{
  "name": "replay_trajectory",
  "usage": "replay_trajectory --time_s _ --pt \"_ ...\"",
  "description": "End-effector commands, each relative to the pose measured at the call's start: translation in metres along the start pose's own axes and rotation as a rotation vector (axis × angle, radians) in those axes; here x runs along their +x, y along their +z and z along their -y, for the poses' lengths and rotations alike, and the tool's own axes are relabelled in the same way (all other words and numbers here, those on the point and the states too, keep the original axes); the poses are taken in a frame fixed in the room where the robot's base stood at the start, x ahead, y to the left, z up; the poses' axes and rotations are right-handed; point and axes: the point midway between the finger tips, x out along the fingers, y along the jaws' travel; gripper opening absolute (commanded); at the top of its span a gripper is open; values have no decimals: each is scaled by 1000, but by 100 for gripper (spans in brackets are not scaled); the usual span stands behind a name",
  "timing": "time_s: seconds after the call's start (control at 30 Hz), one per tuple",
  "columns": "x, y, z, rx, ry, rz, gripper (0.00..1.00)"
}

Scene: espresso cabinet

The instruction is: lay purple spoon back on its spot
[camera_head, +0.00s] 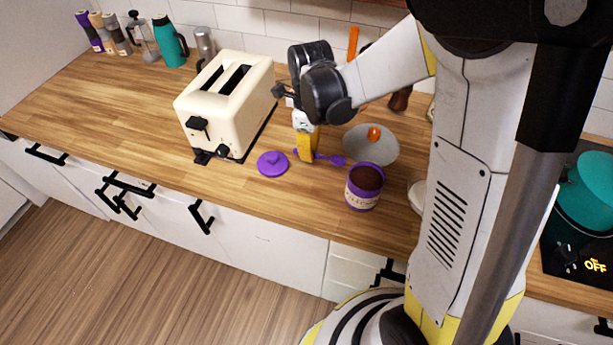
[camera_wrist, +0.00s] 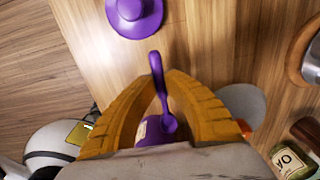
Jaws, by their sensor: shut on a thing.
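The purple spoon (camera_head: 336,160) is held between the yellow fingertips of my gripper (camera_head: 306,150), low over the wooden counter. In the wrist view the spoon (camera_wrist: 158,70) runs between the closed fingers (camera_wrist: 161,88), with one end near the purple canister. I cannot tell whether the spoon touches the counter. The open purple canister (camera_head: 363,190) with dark contents stands to the right of the gripper, near the counter's front edge. Its likely lid, a round purple knobbed one (camera_head: 272,163), lies on the counter to the left. No marked spot for the spoon can be made out.
A cream toaster (camera_head: 226,105) stands left of my gripper. A grey lid with an orange knob (camera_head: 374,133) lies just right of the gripper, behind the canister. A teal pot (camera_head: 588,190) is at far right. The counter's left part (camera_head: 110,105) is clear.

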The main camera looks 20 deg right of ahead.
Motion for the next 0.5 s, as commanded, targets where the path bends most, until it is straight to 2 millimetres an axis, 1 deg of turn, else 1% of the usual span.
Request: replay_trajectory --time_s 0.03,0.1,0.27,0.4,0.5 --pt "12 0 0 0 0 0 0" --pt "20 0 0 0 0 0 0" --pt "32 0 0 0 0 0 0" --pt "54 0 0 0 0 0 0" --pt "62 0 0 0 0 0 0"
